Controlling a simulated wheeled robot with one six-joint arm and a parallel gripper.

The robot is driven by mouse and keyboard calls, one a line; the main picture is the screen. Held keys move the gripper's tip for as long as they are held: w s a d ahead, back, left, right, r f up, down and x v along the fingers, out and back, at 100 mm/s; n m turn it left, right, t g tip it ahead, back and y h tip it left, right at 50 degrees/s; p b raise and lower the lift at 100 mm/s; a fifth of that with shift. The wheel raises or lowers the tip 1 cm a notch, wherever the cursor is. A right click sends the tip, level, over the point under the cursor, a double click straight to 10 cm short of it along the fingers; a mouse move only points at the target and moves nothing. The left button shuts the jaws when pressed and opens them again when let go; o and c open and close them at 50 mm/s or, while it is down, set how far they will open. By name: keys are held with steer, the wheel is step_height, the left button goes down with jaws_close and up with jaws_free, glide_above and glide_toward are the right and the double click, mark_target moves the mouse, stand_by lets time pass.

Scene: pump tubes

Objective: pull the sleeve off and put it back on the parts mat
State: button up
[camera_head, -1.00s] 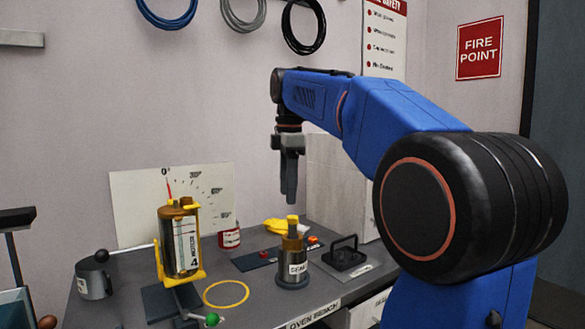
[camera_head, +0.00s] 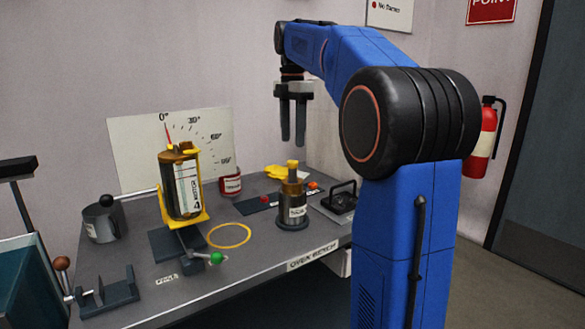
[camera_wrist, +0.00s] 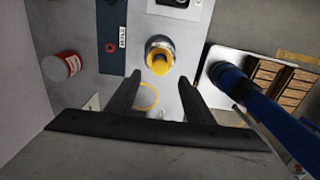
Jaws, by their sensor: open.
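A grey metal holder (camera_head: 293,214) with a white label stands upright on the bench. From above, the yellow cap (camera_wrist: 159,62) hides much of the sleeve in the wrist view. A dark mat (camera_head: 246,206), which looks like the parts mat, lies behind and left of the holder with small red and orange pieces near it. My gripper (camera_head: 293,138) is open and empty, pointing down above the holder and apart from it.
A brown cylinder in a yellow tilting cradle (camera_head: 206,217) stands left, before an angle board (camera_head: 120,140). A yellow ring (camera_head: 229,235) lies between cradle and holder.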

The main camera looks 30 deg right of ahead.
mark_target(292, 161)
step_height(292, 161, down, 11)
steer(key=shift+f, duration=0.1)
stand_by(0.4)
steer(key=shift+c, duration=0.3)
jaws_close()
steer(key=shift+r, duration=0.8)
stand_by(0.6)
steer(key=shift+r, duration=2.1)
